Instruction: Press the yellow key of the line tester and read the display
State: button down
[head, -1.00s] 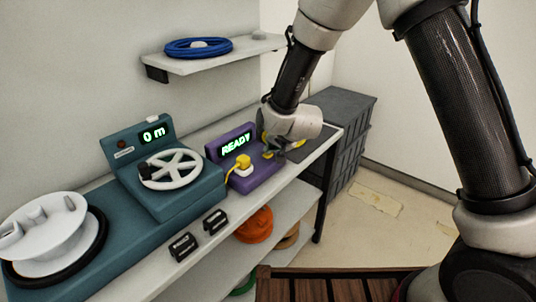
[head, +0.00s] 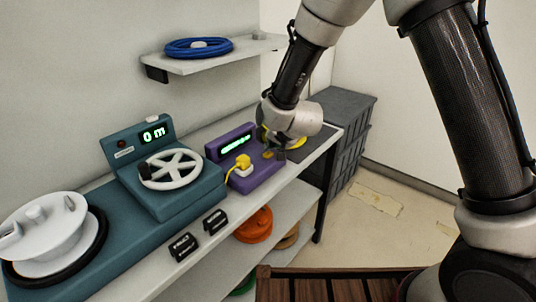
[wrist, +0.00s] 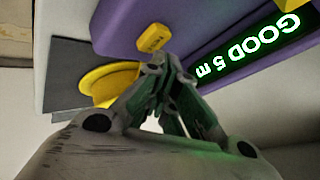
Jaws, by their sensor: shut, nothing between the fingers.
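The purple line tester (head: 255,178) stands on the bench; it also fills the top of the wrist view (wrist: 125,22). Its display (wrist: 250,45) reads "GOOD 5 m" in green, upside down in the wrist view. In the head view the display (head: 236,144) is lit, but its text is too small to read. The yellow key (wrist: 153,38) is just beyond my fingertips in the wrist view; it also shows in the head view (head: 268,154). My gripper (wrist: 160,65) is shut and empty, close to the key; I cannot tell whether it touches.
A yellow plug (head: 243,161) with a cord sits on the tester's left side. The teal meter (head: 175,190) reads "0 m", with a white spool (head: 45,230) to its left. A yellow round thing (wrist: 105,85) lies beside the tester. A shelf (head: 210,62) holds a blue coil.

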aim_at(271, 152)
jog(key=shift+r, duration=0.25)
jog(key=shift+r, duration=2.45)
jog(key=s+d+f+n+g, duration=0.3)
jog(key=s+n+g, duration=0.15)
jog(key=s, duration=0.65)
jog(key=s+d+r+h, duration=0.1)
jog(key=s+d+r, duration=0.5)
jog(key=d, duration=0.5)
jog(key=s+d+r+h, duration=0.1)
jog(key=s+d+r, duration=0.6)
jog(key=d, duration=0.5)
jog(key=s+d+r+h, duration=0.2)
jog(key=s+d+r, duration=0.5)
jog(key=d, duration=0.4)
jog(key=shift+s+d+m, duration=0.4)
jog(key=shift+s+m, duration=0.05)
jog(key=shift+s, duration=0.25)
